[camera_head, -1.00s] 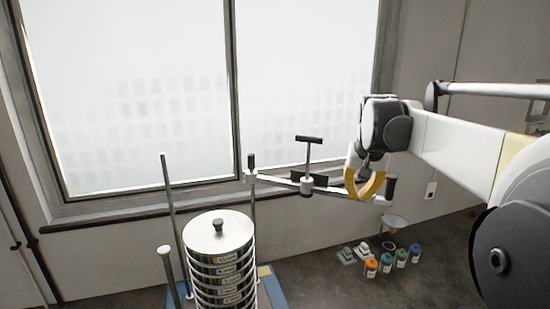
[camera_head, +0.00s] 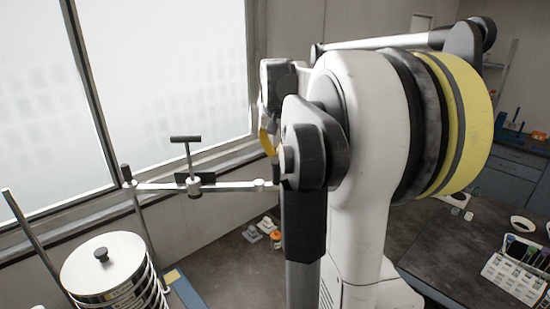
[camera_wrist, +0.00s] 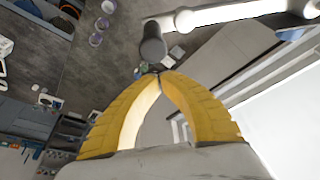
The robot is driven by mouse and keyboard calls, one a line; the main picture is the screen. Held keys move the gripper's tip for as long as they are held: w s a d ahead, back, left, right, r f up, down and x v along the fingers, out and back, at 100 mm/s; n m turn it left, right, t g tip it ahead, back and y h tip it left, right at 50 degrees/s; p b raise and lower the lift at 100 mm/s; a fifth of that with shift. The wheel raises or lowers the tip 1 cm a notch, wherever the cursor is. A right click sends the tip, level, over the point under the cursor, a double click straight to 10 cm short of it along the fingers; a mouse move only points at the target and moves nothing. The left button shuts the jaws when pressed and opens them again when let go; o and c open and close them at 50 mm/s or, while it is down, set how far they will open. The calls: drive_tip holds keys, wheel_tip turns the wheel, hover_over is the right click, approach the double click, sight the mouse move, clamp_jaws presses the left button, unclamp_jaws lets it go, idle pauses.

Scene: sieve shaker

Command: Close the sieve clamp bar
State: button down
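The clamp bar (camera_head: 235,186) is a pale bar swung out to the right from a rear post, away from above the sieve stack (camera_head: 104,268). It carries a black T-handle screw (camera_head: 187,155) near its middle. In the wrist view the bar (camera_wrist: 230,14) crosses the top, with a dark end grip (camera_wrist: 152,45) just beyond my fingertips. My gripper (camera_wrist: 161,76) has yellow fingers curved together with tips meeting and nothing visible between them. In the head view only a yellow sliver of it shows.
An upright post (camera_head: 36,245) stands left of the stack, and the rear post (camera_head: 140,215) carries the bar. The window wall lies behind. Small bottles (camera_head: 276,239) sit on the dark bench, and a rack of vials (camera_head: 519,265) is at right.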

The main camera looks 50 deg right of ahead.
drive_tip(key=f, duration=0.2)
drive_tip(key=f+p, duration=0.1)
drive_tip(key=f, duration=0.2)
drive_tip(key=f+p, duration=0.1)
drive_tip(key=f, duration=0.1)
drive_tip(key=shift+s+a+f, duration=0.3)
drive_tip(key=shift+a+f, duration=0.05)
drive_tip(key=shift+f, duration=0.05)
drive_tip(key=shift+s+a, duration=0.2)
drive_tip(key=shift+w+d+f, duration=0.15)
